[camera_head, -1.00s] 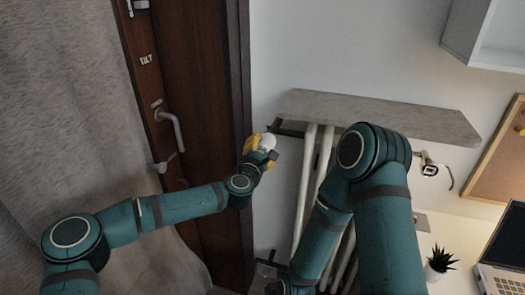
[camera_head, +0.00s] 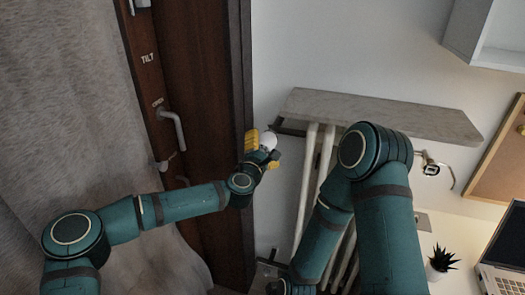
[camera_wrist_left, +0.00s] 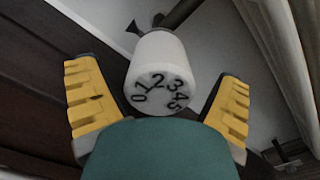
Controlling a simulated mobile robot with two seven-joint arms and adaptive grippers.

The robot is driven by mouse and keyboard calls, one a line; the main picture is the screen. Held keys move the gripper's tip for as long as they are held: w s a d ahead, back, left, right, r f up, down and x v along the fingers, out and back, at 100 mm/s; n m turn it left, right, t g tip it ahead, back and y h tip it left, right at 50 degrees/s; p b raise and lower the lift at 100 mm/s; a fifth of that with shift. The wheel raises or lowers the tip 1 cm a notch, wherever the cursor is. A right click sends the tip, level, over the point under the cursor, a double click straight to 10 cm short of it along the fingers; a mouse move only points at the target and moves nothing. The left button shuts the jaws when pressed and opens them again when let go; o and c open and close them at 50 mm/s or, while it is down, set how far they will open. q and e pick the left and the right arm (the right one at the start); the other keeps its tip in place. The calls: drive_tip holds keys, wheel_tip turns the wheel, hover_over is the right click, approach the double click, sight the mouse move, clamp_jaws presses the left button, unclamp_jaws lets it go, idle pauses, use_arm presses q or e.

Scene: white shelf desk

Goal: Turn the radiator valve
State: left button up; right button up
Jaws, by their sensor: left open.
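The radiator valve is a white round knob (camera_wrist_left: 160,72) with the numbers 0 to 5 on its end face, seen in the left wrist view. It also shows in the head view (camera_head: 268,141), at the upper left of the radiator. My left gripper (camera_head: 263,150) is open, with yellow fingers. In the left wrist view its two fingers (camera_wrist_left: 160,105) stand left and right of the knob, with a visible gap on each side. My right arm crosses in front of the radiator, and its gripper cannot be clearly made out at the bottom of the head view.
The white radiator (camera_head: 307,185) stands under a grey shelf (camera_head: 385,115), partly hidden by my right arm. A brown door (camera_head: 190,90) with a handle (camera_head: 173,128) is left of the valve. A plant (camera_head: 440,261) and a laptop (camera_head: 503,275) are at the right.

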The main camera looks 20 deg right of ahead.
use_arm(q)
drive_tip(key=v, duration=1.2)
